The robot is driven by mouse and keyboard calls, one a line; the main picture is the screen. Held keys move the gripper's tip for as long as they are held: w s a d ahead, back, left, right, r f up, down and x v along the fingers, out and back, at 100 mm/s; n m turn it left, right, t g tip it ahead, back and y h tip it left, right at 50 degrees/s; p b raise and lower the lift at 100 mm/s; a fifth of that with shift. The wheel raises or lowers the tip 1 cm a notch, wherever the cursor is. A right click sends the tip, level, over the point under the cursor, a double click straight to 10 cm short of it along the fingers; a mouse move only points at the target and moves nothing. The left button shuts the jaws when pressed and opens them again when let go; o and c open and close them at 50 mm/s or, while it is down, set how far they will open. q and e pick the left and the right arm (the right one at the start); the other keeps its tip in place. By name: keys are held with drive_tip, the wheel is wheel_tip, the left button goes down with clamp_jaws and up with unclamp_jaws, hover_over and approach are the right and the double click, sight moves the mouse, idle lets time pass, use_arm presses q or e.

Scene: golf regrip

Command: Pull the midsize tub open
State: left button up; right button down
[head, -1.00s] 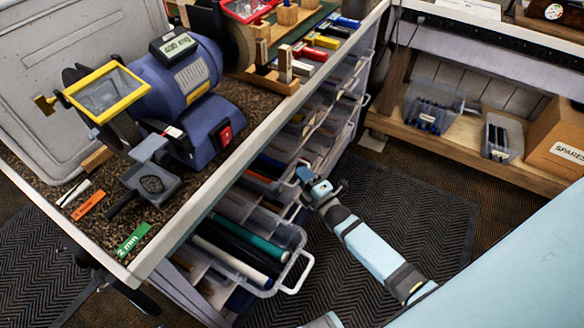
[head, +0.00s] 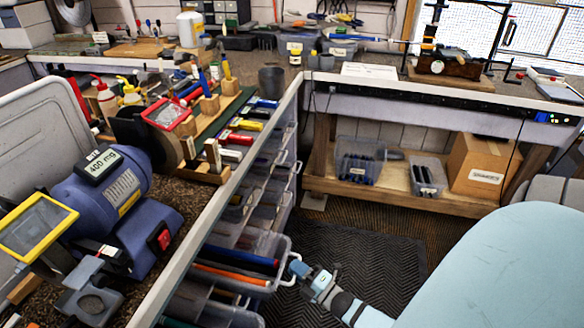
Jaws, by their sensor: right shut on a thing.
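The midsize tub (head: 228,277) is a clear plastic drawer in the rack under the bench. It sticks out past the bench edge and holds long grips, with orange, blue and red ones showing. Its pale front handle (head: 287,272) faces right. My right gripper (head: 297,271) is shut on this handle; the fingertips are partly hidden against it. My left gripper is not in view.
More clear tubs (head: 262,205) stand in the rack above, and a lower tub (head: 215,312) sits below. A dark floor mat (head: 345,262) lies clear to the right. A shelf (head: 400,200) holds bins and a cardboard box (head: 483,165).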

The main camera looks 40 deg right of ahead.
drive_tip(key=c, duration=1.2)
unclamp_jaws()
drive_tip(key=v, duration=1.3)
drive_tip(key=shift+s+f+b, duration=0.1)
drive_tip(key=shift+s+b, duration=0.3)
